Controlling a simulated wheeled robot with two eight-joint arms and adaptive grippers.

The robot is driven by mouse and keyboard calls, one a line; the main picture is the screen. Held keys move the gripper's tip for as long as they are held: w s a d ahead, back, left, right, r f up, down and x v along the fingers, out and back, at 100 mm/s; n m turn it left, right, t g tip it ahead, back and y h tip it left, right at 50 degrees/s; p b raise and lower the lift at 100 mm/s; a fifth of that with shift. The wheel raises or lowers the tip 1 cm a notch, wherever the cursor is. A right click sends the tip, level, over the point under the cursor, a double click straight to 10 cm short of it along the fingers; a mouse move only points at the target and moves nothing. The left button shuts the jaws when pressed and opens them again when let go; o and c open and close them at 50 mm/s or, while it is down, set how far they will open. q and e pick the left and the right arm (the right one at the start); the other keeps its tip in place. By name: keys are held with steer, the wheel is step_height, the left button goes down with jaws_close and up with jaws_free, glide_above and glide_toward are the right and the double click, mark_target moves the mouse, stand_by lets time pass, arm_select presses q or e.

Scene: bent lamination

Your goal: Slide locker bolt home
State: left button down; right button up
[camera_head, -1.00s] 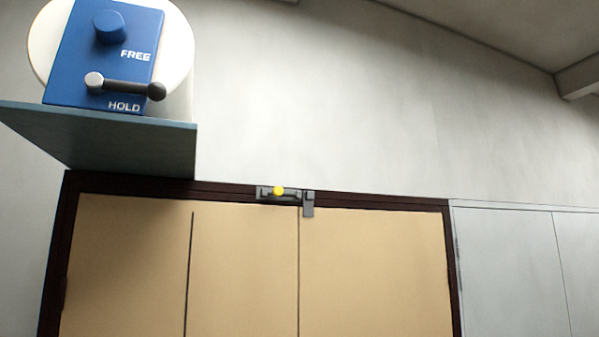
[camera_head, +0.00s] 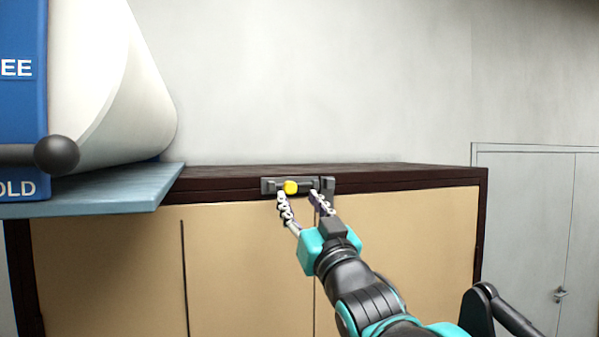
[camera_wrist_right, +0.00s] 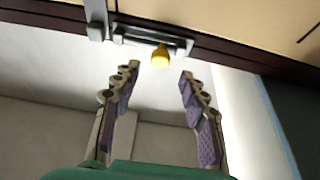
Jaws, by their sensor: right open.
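The locker bolt (camera_head: 303,184) is a dark grey bar in a housing on the dark top rail of a tan-doored locker (camera_head: 110,260). Its yellow knob (camera_head: 291,187) sits left of the middle of the housing. A grey catch piece (camera_head: 328,186) stands at its right end, over the door seam. My right gripper (camera_head: 299,197) is open at the bolt, with its fingertips on either side of the knob in the head view. In the right wrist view the knob (camera_wrist_right: 160,56) shows beyond the open fingers, with a gap to both. My left gripper is not in view.
A blue shelf (camera_head: 110,198) at the left carries a white round body (camera_head: 120,90) and a blue panel (camera_head: 22,110) with a black-knobbed lever (camera_head: 56,155). Grey cabinet doors (camera_head: 530,220) stand at the right. The wall above the locker is clear.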

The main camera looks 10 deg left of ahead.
mark_target(291, 189)
steer(key=p+x, duration=0.1)
steer(key=x, duration=0.2)
steer(key=p+x, duration=0.1)
steer(key=x, duration=0.3)
steer(key=shift+w+f, duration=0.1)
steer(key=shift+f, duration=0.15)
steer(key=shift+s, duration=0.2)
steer(key=shift+w, duration=0.1)
jaws_close()
